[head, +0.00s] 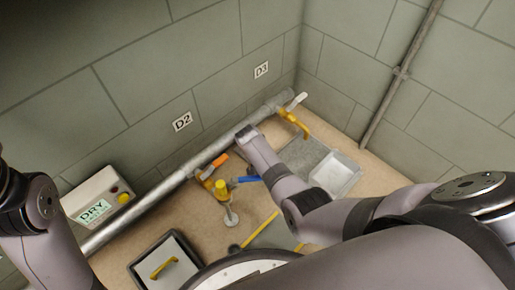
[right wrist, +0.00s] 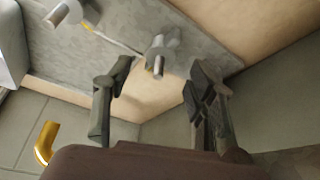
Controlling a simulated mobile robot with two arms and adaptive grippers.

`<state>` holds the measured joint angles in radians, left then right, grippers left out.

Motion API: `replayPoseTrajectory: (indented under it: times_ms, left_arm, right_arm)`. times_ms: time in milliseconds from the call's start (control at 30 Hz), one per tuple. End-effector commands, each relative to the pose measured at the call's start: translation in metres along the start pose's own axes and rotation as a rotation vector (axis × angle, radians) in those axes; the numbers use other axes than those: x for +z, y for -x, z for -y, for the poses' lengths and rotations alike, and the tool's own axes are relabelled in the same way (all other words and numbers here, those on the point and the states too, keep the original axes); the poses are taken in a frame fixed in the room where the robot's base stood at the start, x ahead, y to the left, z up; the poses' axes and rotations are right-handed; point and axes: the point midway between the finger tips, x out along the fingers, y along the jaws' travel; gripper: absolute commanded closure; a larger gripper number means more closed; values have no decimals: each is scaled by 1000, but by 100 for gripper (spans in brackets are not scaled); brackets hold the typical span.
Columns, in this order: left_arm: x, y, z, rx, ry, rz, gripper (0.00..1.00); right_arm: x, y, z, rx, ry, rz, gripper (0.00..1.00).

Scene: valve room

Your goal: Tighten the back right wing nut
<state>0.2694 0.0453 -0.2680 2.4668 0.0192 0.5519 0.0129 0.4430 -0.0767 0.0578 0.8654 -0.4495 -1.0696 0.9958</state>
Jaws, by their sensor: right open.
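In the right wrist view my right gripper (right wrist: 161,82) is open and empty, its two dark fingers spread apart. A grey wing nut on a stud (right wrist: 163,54) shows between and beyond the fingertips, on a grey plate (right wrist: 205,35); I cannot tell whether the fingers reach around it. A second stud-like grey part (right wrist: 66,13) is at the upper left of that view.
A metal pipe (head: 215,150) runs along the wall, with yellow valve parts (head: 221,188) and orange, blue and white handles. A white box (head: 335,176) stands right of my right arm.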

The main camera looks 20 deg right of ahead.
Motion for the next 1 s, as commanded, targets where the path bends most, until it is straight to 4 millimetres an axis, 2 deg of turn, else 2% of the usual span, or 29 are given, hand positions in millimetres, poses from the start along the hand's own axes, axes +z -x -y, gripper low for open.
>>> replayPoseTrajectory:
  times_ms: [500, 700, 933, 1000]
  left_arm:
    - [0, 0, -1, 2, 0, 0, 60]
    - [0, 0, -1, 2, 0, 0, 60]
    - [0, 0, -1, 2, 0, 0, 60]
    - [3, -2, -8, 13, -4, 5, 60]
  right_arm:
    - [0, 76, 1, -3, -2, -1, 48]
    - [-1, 89, 0, -2, -1, 0, 48]
    - [-1, 90, 0, -2, 0, 0, 48]
    - [-1, 90, 0, -2, -1, 0, 48]
